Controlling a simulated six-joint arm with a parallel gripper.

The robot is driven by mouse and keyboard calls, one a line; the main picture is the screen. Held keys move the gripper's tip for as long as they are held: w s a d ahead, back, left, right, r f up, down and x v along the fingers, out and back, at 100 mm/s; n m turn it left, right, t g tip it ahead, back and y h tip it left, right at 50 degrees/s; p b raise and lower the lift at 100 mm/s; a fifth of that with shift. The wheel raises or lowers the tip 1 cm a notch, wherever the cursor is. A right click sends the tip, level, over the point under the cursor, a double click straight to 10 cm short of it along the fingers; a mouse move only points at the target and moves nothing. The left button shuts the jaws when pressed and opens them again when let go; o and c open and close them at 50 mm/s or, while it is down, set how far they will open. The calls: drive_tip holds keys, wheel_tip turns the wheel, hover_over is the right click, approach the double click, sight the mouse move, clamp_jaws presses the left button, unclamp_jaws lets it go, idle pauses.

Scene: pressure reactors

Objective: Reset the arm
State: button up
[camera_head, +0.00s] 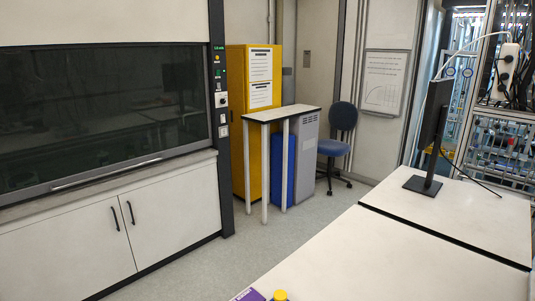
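My gripper and my arm do not show in the head view. Whether the gripper is open or shut, and whether it holds anything, cannot be seen. A yellow rounded part (280,295) and a purple item with pale lettering (249,295) show at the bottom edge, at the near end of the white bench (390,262). Both are cut off by the frame, and I cannot tell what they are.
A monitor (433,125) stands on the farther bench at right, beside a rack with cables (505,75). A fume hood with its dark sash lowered (110,110) fills the left. A yellow cabinet (238,120), small table (282,114) and blue chair (335,147) stand behind. The floor between is clear.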

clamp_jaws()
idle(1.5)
